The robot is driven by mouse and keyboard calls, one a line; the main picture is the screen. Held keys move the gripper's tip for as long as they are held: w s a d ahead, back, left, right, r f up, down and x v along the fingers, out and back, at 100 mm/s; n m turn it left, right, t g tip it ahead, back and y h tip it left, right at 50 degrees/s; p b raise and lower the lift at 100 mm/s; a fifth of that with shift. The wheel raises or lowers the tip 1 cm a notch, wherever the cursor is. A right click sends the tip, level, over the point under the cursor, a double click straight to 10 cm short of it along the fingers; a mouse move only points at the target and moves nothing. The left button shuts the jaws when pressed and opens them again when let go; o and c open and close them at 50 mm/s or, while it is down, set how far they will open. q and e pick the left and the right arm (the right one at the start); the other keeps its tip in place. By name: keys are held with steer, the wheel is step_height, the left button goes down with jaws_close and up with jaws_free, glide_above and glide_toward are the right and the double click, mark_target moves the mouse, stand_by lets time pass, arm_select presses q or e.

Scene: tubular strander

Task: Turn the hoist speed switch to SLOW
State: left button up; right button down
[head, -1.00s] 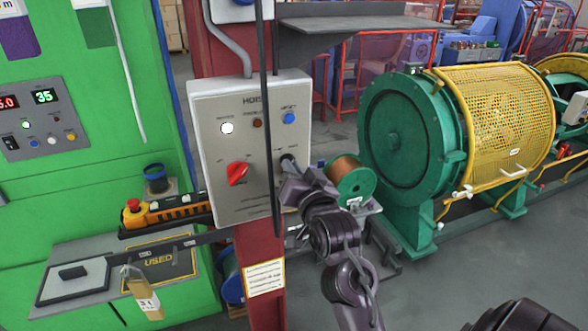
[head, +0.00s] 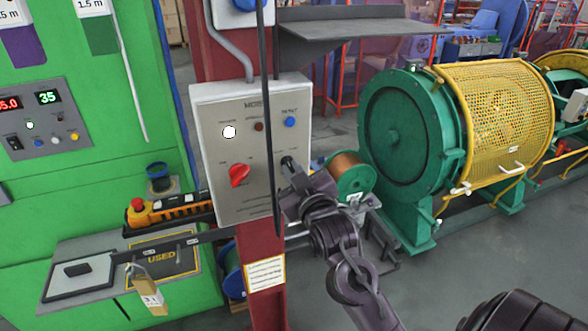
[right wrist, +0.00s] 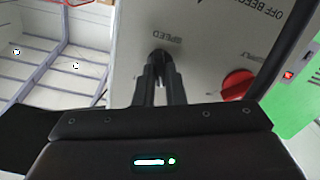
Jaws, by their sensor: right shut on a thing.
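The grey hoist control box (head: 205,110) is fixed to a red post in the head view. The small dark speed switch (head: 287,161) is at the lower right of its face, partly hidden by my right gripper (head: 291,175). In the right wrist view the switch (right wrist: 158,56) is below the upside-down word SPEED. The two dark fingers of my right gripper (right wrist: 159,80) are shut on it from either side. The switch's pointer and position marks are too hidden to read. My left gripper is not in view.
A red rotary knob (head: 239,175) is left of the switch. A dark cable (head: 268,100) hangs before the box. A grey shelf (head: 350,30) juts out above. A copper wire spool (head: 350,175) and the green strander (head: 400,130) stand at right.

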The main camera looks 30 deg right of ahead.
steer(key=shift+n, duration=0.9)
steer(key=c, duration=1.7)
jaws_free()
steer(key=shift+w, duration=0.1)
steer(key=shift+o, duration=1)
steer(key=shift+w+d+f, duration=0.1)
steer(key=shift+w, duration=0.1)
steer(key=shift+s, duration=0.1)
steer(key=b+v, duration=0.1)
steer(key=v, duration=0.6)
steer(key=shift+s, duration=0.35)
